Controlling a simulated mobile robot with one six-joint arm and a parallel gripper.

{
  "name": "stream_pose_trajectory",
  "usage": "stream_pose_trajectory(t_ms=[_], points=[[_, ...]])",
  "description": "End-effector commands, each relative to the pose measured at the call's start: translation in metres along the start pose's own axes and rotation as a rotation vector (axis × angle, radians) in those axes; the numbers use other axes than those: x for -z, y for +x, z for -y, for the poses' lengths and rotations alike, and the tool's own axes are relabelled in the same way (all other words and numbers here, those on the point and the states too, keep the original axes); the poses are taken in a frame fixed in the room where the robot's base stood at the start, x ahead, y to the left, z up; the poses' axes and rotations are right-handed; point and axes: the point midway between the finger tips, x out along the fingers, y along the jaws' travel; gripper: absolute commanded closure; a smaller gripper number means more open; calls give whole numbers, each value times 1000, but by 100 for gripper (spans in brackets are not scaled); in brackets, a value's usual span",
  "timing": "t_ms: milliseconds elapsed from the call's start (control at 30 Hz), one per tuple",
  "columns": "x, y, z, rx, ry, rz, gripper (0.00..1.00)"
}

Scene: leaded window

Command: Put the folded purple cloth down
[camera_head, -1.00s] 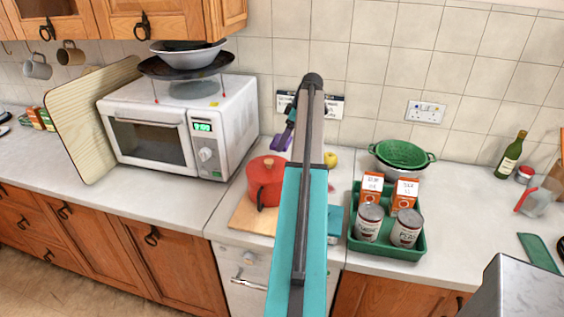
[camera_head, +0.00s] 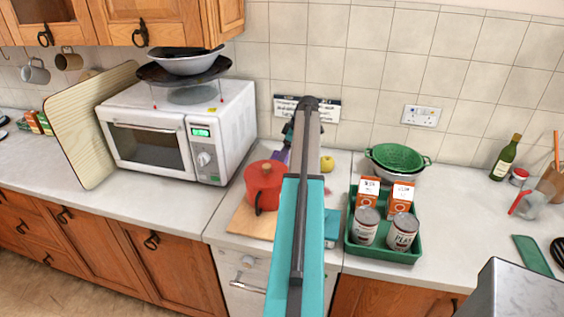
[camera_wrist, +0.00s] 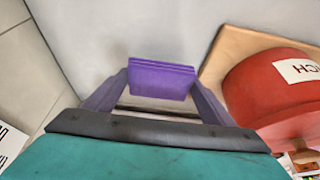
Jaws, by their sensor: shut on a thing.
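The folded purple cloth (camera_wrist: 161,80) shows in the wrist view as a small layered block. My gripper (camera_wrist: 160,88) has purple fingers on both sides of the cloth and is shut on it. Pale worktop lies behind the cloth; I cannot tell whether its lower edge touches that surface. In the head view my gripper (camera_head: 285,147) is behind the red pot, near the tiled wall. My arm hides part of it, and the cloth cannot be told apart from the purple fingers there.
The red pot (camera_head: 264,187) stands on a wooden board (camera_head: 243,222), close right of the cloth in the wrist view. A microwave (camera_head: 150,140) stands left. A green tray (camera_head: 385,254) with cans and cartons, and a green colander (camera_head: 397,157), stand right. Worktop left of the pot is clear.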

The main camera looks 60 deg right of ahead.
Motion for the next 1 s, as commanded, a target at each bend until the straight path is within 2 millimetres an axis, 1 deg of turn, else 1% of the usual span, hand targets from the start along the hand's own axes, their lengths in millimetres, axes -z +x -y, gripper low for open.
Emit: stream_pose_trajectory(t_ms=[300, 800, 833, 933, 1000], points=[[-10, 25, 1, 2, -1, 0, 44], [-12, 32, 1, 1, -2, 0, 44], [-12, 32, 1, 1, -2, 0, 21], [-12, 32, 1, 1, -2, 0, 4], [-12, 32, 1, 1, -2, 0, 4]])
